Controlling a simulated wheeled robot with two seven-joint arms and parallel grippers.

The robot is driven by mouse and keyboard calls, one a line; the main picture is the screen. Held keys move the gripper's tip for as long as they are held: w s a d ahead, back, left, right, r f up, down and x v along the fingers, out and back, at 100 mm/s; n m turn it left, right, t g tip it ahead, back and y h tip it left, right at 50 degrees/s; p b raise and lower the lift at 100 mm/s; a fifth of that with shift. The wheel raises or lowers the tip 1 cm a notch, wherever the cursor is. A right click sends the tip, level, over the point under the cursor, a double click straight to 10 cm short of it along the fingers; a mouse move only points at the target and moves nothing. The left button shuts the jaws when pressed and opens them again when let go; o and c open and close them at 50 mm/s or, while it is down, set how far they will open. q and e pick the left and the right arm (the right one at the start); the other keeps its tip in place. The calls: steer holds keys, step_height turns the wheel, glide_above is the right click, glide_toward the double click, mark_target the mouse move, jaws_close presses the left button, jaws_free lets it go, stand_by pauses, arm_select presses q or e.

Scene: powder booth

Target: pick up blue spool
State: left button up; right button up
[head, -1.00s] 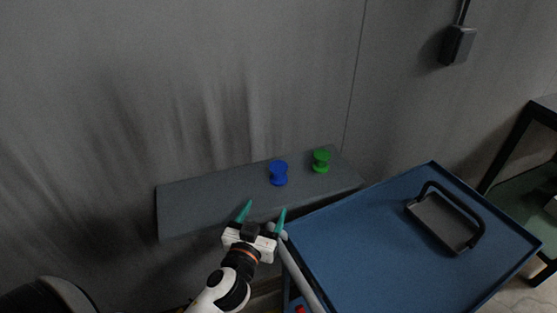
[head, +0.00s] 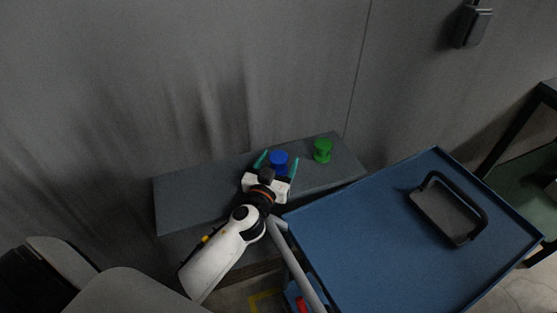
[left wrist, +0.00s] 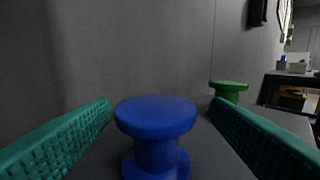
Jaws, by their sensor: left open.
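The blue spool (head: 279,159) stands upright on a grey wall shelf (head: 200,196). My left gripper (head: 277,164) is open, with one teal finger on each side of the spool. In the left wrist view the blue spool (left wrist: 156,130) stands between the two fingers, with a visible gap on each side. Its lower part is hidden by the gripper in the head view. My right gripper is not in view.
A green spool (head: 322,150) stands on the shelf to the right; it also shows in the left wrist view (left wrist: 229,90). A blue cart top (head: 370,235) with a black-handled tray (head: 447,214) lies at the right. The shelf's left part is bare.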

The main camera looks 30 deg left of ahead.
mark_target(282, 152)
arm_select(q)
steer(key=w, duration=0.2)
steer(key=shift+w+a+r+p, duration=0.1)
steer(key=shift+w+a+p, duration=0.2)
steer(key=shift+w, duration=0.5)
steer(key=c, duration=1.2)
steer(key=shift+o, duration=0.2)
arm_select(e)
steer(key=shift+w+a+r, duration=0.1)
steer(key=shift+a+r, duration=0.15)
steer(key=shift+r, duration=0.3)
